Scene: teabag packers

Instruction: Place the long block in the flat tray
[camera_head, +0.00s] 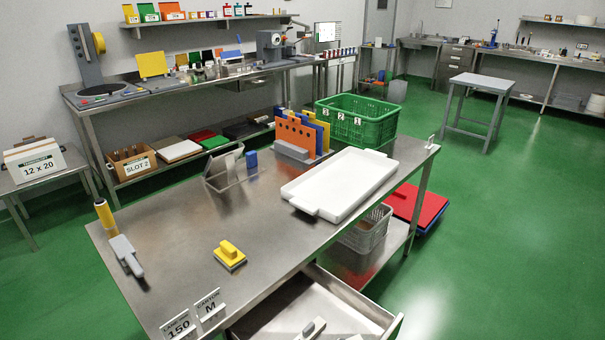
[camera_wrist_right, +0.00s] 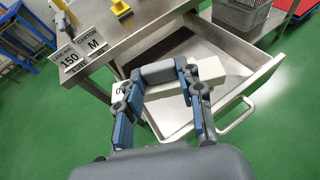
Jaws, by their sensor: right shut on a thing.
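The flat tray (camera_head: 309,209), white and shallow with end handles, lies empty on the steel table. In the right wrist view my right gripper (camera_wrist_right: 160,72) is shut on a grey, bar-like piece (camera_wrist_right: 157,71) between its fingertips, above the open drawer. A pale long block (camera_wrist_right: 228,72) shows behind the right-hand finger, over the drawer. Whether the grey piece is part of it, I cannot tell. In the head view a pale piece (camera_head: 353,337) is cut off at the bottom edge. My grippers are out of the head view.
The open drawer (camera_head: 388,329) juts from the table front. On the table (camera_head: 185,225) are a yellow handled block (camera_head: 229,255), a grey tool (camera_head: 126,255), number signs (camera_head: 180,325), an orange rack (camera_head: 295,137) and a green crate (camera_head: 358,118).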

